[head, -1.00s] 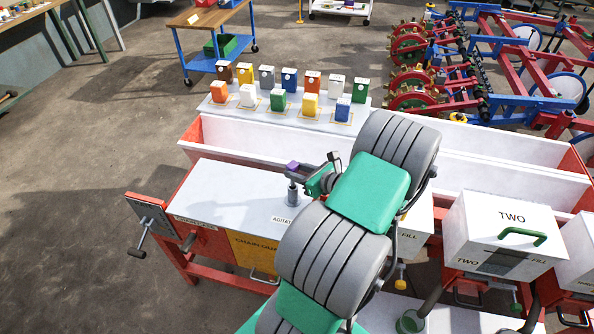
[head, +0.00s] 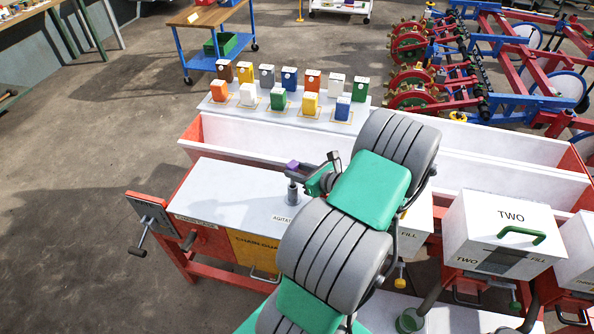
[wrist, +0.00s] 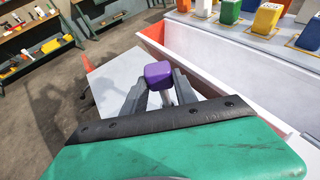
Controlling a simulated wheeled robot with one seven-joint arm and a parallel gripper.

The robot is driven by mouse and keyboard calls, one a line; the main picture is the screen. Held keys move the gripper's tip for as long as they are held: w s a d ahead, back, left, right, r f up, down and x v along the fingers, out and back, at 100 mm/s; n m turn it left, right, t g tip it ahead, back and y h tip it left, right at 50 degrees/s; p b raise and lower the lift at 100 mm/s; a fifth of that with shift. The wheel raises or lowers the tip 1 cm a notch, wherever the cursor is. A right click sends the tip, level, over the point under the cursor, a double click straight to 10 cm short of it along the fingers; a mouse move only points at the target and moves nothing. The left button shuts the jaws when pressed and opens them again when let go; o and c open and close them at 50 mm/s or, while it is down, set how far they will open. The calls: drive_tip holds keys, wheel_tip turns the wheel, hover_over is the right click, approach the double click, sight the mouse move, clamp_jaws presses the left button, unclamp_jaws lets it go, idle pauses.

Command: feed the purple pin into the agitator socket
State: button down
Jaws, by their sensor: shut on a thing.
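The purple pin (head: 292,164) is held at the end of my gripper (head: 298,168), above the white top of the chain guard box. In the wrist view the purple head of the pin (wrist: 159,74) sits between the two dark fingers of my gripper (wrist: 160,92), with a pale shank below it. The grey agitator socket (head: 292,192) stands on the box near the "AGITAT..." label. The pin is right over or in the socket; I cannot tell whether its tip is inside.
A long white trough with red ends (head: 230,135) runs behind the box. Several coloured blocks stand on a grey shelf (head: 225,107) beyond it. A crank (head: 150,232) sticks out at left. A white box marked TWO (head: 512,213) stands at right.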

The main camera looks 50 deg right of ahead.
drive_tip(key=shift+f+b, duration=0.95)
drive_tip(key=shift+f, duration=0.7)
drive_tip(key=c, duration=0.9)
unclamp_jaws()
wheel_tip(320, 180, up, 4)
drive_tip(key=shift+s+f+b, duration=0.15)
drive_tip(key=shift+f+b, duration=0.05)
drive_tip(key=shift+b, duration=0.3)
drive_tip(key=s+a+r, duration=0.9)
drive_tip(key=s, duration=0.1)
drive_tip(key=shift+s+a+r, duration=0.15)
drive_tip(key=shift+a+r, duration=0.05)
drive_tip(key=shift+r, duration=0.05)
